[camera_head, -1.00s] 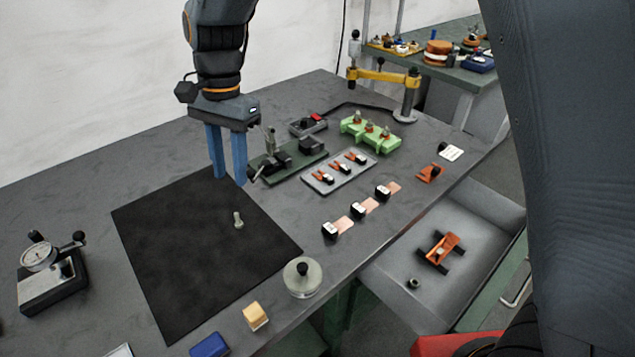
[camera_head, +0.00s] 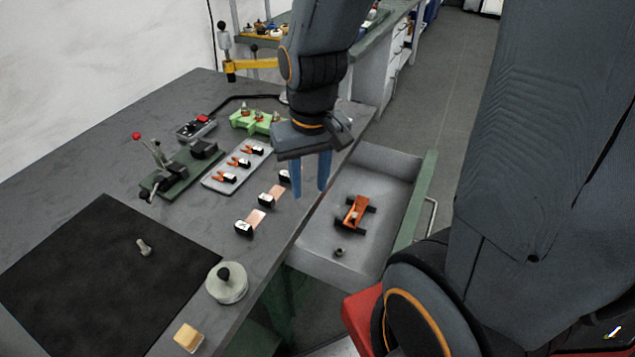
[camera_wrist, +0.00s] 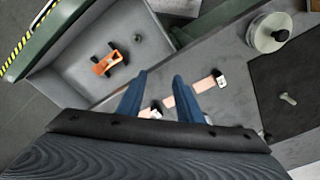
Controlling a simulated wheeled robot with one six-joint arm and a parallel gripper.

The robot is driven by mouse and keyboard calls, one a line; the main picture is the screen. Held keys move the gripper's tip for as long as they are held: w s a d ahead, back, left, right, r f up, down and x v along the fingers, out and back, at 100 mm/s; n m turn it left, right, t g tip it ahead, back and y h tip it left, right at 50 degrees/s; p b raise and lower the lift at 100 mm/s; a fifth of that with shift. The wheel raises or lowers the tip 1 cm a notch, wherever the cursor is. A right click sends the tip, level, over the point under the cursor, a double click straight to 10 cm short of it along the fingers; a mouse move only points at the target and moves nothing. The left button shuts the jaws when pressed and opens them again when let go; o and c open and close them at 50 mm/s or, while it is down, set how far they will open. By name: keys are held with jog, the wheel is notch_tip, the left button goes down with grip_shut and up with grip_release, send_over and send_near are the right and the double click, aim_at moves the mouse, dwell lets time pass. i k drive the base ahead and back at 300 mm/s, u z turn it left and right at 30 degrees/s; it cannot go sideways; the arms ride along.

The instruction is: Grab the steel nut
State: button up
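The steel nut (camera_head: 339,252) looks like a small dark ring on the floor of the open grey drawer (camera_head: 375,165). It also shows in the wrist view (camera_wrist: 137,38). My gripper (camera_head: 310,191) hangs with its blue fingers apart and nothing between them, above the table's drawer-side edge. In the wrist view my gripper (camera_wrist: 160,77) is apart from the nut, which lies beyond the fingertips. Nothing covers the nut.
Copper strips with black-and-white blocks (camera_head: 246,227) lie along the table edge. A round weight (camera_head: 227,283) and a bolt (camera_head: 143,247) on a black mat (camera_head: 90,285) are further left.

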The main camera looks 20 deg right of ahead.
aim_at(339, 255)
jog(key=z, duration=0.05)
jog(key=k, duration=0.5)
jog(key=u, duration=0.95)
jog(key=k, duration=0.6)
jog(key=z, duration=1.3)
jog(key=i, duration=0.5)
